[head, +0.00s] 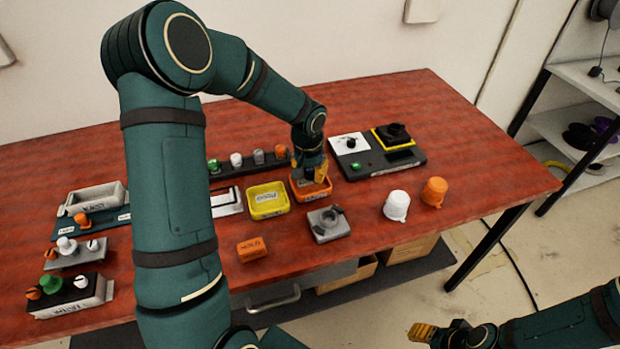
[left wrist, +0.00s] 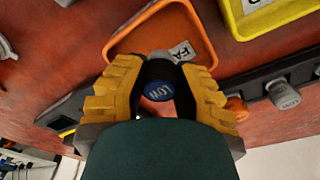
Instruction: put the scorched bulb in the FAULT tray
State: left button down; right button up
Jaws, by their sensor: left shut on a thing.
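The orange tray (head: 299,195) stands right of centre on the table; it also shows in the left wrist view (left wrist: 117,47), with a label beginning "FA". My left gripper (head: 314,174) is over this tray, pointing down. In the left wrist view the yellow fingers (left wrist: 158,88) are shut on a small bulb (left wrist: 159,92) with a dark blue lettered end. Its far part is grey and lies over the tray's inside. I cannot tell whether it touches the tray floor. My right gripper (head: 422,332) is off the table's front edge, low right; its opening is unclear.
A yellow tray (head: 254,201) stands left of the orange tray. A dark rack (head: 226,169) with several bulbs is behind them. A grey fixture (head: 328,224), an orange block (head: 252,249), white and orange cups (head: 397,206) and a black device (head: 411,163) stand around.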

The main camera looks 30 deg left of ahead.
pick_arm(q)
notch_tip(320, 180, down, 2)
jog(key=shift+f+b, duration=0.15)
jog(key=shift+b, duration=0.15)
jog(key=c, duration=0.8)
grip_release()
jog(key=shift+c, duration=0.2)
